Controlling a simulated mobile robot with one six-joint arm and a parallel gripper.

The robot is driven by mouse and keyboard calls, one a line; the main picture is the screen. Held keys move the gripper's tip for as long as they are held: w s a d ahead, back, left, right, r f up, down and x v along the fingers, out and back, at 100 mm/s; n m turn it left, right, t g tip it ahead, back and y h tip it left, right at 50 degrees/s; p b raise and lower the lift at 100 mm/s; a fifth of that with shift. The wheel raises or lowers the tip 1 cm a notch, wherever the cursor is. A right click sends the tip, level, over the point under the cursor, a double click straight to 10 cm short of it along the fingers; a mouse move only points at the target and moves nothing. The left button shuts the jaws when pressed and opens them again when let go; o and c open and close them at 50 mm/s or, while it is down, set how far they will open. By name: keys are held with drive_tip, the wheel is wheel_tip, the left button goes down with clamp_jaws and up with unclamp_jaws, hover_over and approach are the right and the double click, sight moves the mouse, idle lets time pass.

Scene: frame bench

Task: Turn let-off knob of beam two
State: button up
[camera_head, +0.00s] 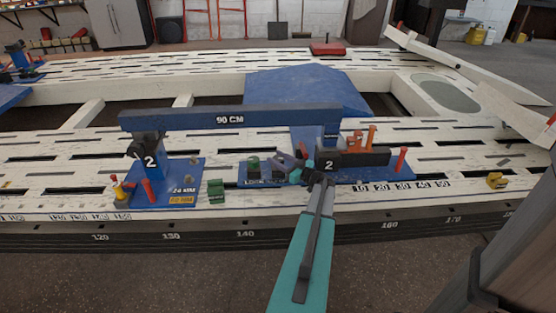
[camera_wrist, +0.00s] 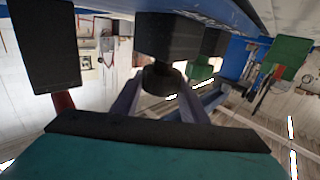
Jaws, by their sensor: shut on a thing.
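The blue beam marked 90 CM (camera_head: 225,119) lies across two blue supports. Its left support (camera_head: 151,160) and its right unit (camera_head: 329,164) both carry a 2. My gripper (camera_head: 310,174) reaches up from the front to the right unit, just below and left of its 2. In the wrist view my gripper (camera_wrist: 160,98) has its two greyish fingers either side of a dark round knob (camera_wrist: 160,78) under a black block, and is shut on it. In the head view this knob is hidden by my gripper, so its turn cannot be read.
Dark blocks and orange pegs (camera_head: 371,136) stand right of my gripper, with a red post (camera_head: 401,160) beyond. A green block (camera_head: 216,190) sits between the two units. A yellow piece (camera_head: 496,180) lies on the slotted white bench at right. A dark post fills the lower right.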

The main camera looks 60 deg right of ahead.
drive_tip(key=shift+r+p, duration=0.15)
drive_tip(key=shift+p, duration=0.25)
drive_tip(key=shift+m+h+p, duration=0.4)
drive_tip(key=shift+h, duration=0.2)
drive_tip(key=o, duration=1.1)
drive_tip(key=shift+c, duration=0.2)
drive_tip(key=shift+s, duration=0.1)
drive_tip(key=p+v, duration=0.1)
drive_tip(key=v, duration=1.2)
drive_tip(key=shift+s+p, duration=0.3)
drive_tip(key=shift+p, duration=0.05)
drive_tip(key=shift+a, duration=0.1)
